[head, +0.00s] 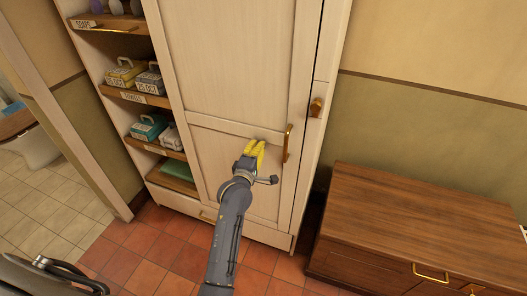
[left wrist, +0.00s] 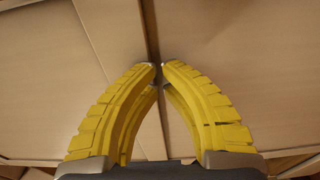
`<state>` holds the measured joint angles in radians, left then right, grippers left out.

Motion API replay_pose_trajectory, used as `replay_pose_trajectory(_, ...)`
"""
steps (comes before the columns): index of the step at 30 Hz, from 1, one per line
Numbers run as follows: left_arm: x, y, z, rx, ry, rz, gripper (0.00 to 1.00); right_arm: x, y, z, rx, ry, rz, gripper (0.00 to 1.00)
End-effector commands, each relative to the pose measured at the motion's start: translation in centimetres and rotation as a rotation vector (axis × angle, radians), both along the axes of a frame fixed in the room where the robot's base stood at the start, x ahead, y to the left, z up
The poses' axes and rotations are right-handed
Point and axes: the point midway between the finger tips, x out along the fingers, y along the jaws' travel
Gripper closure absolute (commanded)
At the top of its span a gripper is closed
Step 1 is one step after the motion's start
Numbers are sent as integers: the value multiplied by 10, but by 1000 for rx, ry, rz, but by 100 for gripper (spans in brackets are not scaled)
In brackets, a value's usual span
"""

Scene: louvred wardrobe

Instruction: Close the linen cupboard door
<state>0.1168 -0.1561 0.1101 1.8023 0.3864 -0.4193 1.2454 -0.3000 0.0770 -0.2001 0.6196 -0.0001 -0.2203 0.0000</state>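The linen cupboard door (head: 228,55) is a tall cream panelled door with a brass bar handle (head: 287,143) near its right edge. A dark gap runs along that edge, beside the frame; I cannot tell how far ajar the door is. My left gripper (head: 254,149) has yellow fingers and is in front of the door's lower part, left of the handle. In the left wrist view its fingertips (left wrist: 159,67) meet almost together with nothing between them, before pale panels and a dark seam. I cannot tell whether they touch the door. My right gripper is not in view.
Open shelves (head: 125,93) with labelled boxes stand left of the door. A brass catch (head: 316,107) is on the frame at right. A low wooden chest (head: 420,222) stands at right, near the cupboard. Red floor tiles (head: 150,245) are clear in front.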

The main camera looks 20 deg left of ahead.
Motion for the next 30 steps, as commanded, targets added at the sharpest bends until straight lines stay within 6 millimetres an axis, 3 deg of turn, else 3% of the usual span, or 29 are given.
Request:
replay_pose_trajectory(17, -3, 2, 0, -1, -1, 3, 100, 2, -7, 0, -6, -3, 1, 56)
replay_pose_trajectory(23, -29, 2, 0, -1, 1, 3, 100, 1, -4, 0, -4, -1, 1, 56)
replay_pose_trajectory(30, -72, 2, 0, -1, 0, 3, 100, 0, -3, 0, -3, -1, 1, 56)
